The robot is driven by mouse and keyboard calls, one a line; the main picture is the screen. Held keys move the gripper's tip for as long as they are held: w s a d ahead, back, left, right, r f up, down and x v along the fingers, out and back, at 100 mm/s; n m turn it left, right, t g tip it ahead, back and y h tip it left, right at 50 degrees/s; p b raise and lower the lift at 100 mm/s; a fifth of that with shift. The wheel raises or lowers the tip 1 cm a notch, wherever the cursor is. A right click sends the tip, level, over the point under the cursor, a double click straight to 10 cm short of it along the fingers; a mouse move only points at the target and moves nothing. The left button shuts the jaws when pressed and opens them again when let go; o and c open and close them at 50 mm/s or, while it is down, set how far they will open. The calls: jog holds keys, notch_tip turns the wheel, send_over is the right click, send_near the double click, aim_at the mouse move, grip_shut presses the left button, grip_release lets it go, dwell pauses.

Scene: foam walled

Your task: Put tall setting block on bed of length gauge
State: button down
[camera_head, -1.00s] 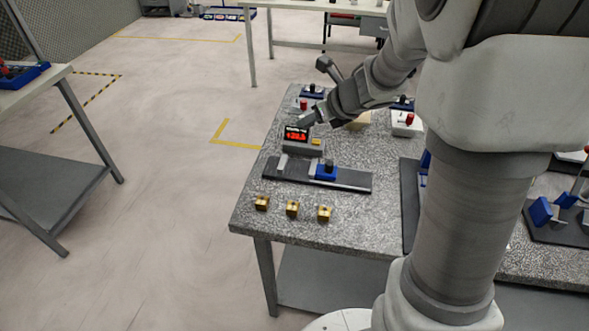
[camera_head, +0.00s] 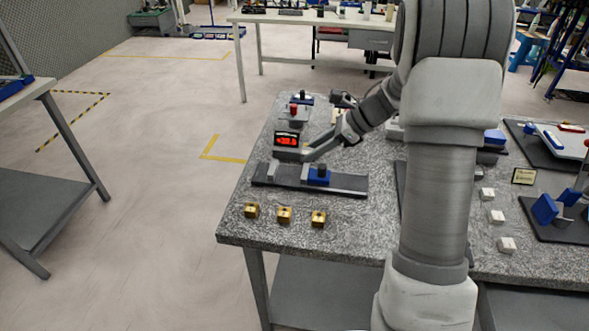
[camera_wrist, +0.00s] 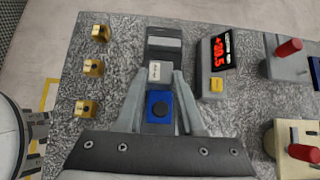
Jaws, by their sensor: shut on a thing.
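In the wrist view, my gripper (camera_wrist: 162,78) is shut on a small pale block (camera_wrist: 160,70) with a dark label, the tall setting block by its place in my fingers. The block appears over the dark bed of the length gauge (camera_wrist: 163,54), between the grey end stop (camera_wrist: 164,33) and the blue slide (camera_wrist: 158,112) with its black knob. Whether it touches the bed cannot be told. In the head view, my gripper (camera_head: 308,157) is just behind the gauge bed (camera_head: 343,188), and the block is not clear there. The blue slide (camera_head: 319,176) stands mid-bed.
The red-digit display (camera_head: 287,144) stands behind the gauge. Brass blocks (camera_head: 284,215) line the table front. Fixtures with red knobs (camera_wrist: 289,47) stand beside the display. Small white blocks (camera_head: 497,216) lie to the right.

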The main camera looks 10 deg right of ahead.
aim_at(285, 175)
jog(key=a+f, duration=0.1)
jog(key=w+a+f, duration=0.2)
jog(key=a, duration=0.1)
jog(key=shift+w+a, duration=0.1)
jog(key=shift+w, duration=0.1)
jog(key=shift+f+b, duration=0.5)
jog(key=shift+f, duration=1.4)
jog(key=shift+f, duration=0.3)
jog(key=c, duration=0.5)
grip_release()
jog(key=shift+r, duration=0.1)
jog(key=shift+r, duration=0.1)
